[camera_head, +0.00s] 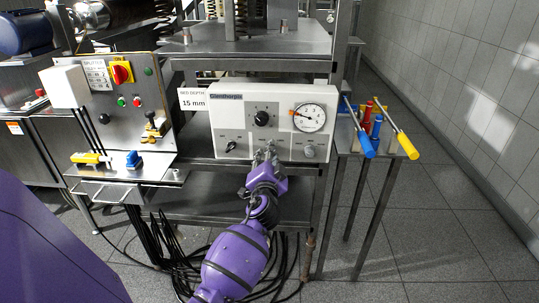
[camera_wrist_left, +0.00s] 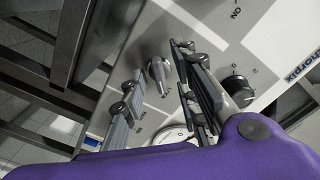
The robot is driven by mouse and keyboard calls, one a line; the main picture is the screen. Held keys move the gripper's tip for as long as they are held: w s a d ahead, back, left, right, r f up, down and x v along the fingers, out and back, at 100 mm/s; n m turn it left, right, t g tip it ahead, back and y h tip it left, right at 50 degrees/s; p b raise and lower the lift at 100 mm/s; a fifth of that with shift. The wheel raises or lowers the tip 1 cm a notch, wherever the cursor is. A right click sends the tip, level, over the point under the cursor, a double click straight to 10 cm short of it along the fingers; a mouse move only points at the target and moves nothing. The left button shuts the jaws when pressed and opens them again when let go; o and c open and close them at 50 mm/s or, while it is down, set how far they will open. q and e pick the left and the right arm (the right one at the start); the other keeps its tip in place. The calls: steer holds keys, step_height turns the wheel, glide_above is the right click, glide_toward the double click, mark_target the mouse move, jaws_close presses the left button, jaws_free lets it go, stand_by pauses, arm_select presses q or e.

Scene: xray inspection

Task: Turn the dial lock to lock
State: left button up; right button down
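The white control panel (camera_head: 225,128) carries a round gauge (camera_head: 309,117), a black knob (camera_head: 261,118) and a small grey knob (camera_head: 309,152) below the gauge. My left gripper (camera_head: 265,150) is in front of the panel's lower edge, left of the grey knob in the head view. In the left wrist view its two fingers (camera_wrist_left: 157,68) are spread apart. The grey knob (camera_wrist_left: 159,72) shows between them there, with small lettering beside it. Nothing is held, and whether a finger touches the knob cannot be told. My right gripper is not in view.
A small black switch (camera_head: 231,146) is at the panel's lower left. Blue-handled and yellow-handled tools (camera_head: 404,143) stand in a rack at the right. A control plate (camera_head: 122,105) with a red-yellow switch is at the left. Cables hang below the shelf.

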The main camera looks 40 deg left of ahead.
arm_select(q)
steer(key=v, duration=1.1)
steer(key=shift+s, duration=0.2)
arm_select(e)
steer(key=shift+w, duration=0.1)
